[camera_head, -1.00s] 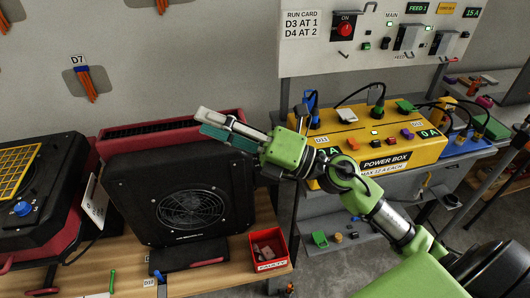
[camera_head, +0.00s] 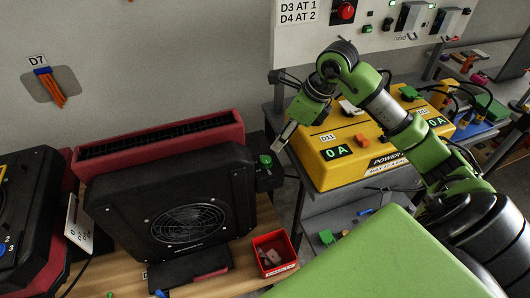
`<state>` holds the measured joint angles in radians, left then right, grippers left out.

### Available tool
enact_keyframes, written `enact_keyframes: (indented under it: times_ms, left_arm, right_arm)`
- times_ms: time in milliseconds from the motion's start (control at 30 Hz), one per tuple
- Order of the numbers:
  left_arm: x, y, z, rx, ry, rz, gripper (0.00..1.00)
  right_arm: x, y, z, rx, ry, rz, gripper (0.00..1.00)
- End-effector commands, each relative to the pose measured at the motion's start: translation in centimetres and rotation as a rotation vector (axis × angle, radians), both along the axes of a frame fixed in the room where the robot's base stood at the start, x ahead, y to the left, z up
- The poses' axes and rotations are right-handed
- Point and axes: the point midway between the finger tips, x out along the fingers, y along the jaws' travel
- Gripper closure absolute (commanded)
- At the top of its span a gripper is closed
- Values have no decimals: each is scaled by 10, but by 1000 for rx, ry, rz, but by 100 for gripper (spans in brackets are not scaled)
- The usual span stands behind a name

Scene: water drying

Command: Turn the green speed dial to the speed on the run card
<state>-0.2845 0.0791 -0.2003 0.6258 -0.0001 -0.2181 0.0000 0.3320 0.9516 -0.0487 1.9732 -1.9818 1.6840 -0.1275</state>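The green speed dial (camera_head: 265,161) sits on a small black box at the right side of the black fan dryer (camera_head: 180,195). My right gripper (camera_head: 284,136) is just above and to the right of the dial, pointing down and left, apart from it as far as I can see. Its fingers are seen edge-on, so their opening is unclear. The run card (camera_head: 298,12) on the white wall panel reads "D3 AT 1, D4 AT 2"; its top is cut off. No number on the dial is readable. My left gripper is out of view.
The yellow power box (camera_head: 330,176), showing 0 A, stands close to the right of my gripper. A red bin (camera_head: 274,253) with small parts sits in front of the dryer. Another black-and-red dryer (camera_head: 28,215) is at the left. Orange strips (camera_head: 48,86) hang below "D7".

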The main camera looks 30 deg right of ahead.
Motion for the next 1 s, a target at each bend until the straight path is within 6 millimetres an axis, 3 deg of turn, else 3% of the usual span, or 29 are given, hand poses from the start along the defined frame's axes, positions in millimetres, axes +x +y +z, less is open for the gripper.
enact_keyframes:
  times_ms: [100, 233, 367, 500, 667, 1000]
  left_arm:
    - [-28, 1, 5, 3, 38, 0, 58]
    - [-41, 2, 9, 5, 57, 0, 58]
    - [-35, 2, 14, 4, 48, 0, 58]
    - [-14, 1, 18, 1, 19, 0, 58]
    - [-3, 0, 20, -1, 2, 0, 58]
    - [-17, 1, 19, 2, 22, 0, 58]
  right_arm:
    - [7, 7, -22, 7, 4, 0, 57]
    - [17, 13, -48, 8, 5, 2, 57]
    - [25, 19, -73, 8, 4, 2, 57]
    - [33, 22, -93, 6, 2, 0, 57]
    - [37, 25, -106, 4, 0, 2, 57]
    - [38, 25, -110, 3, 0, 2, 57]
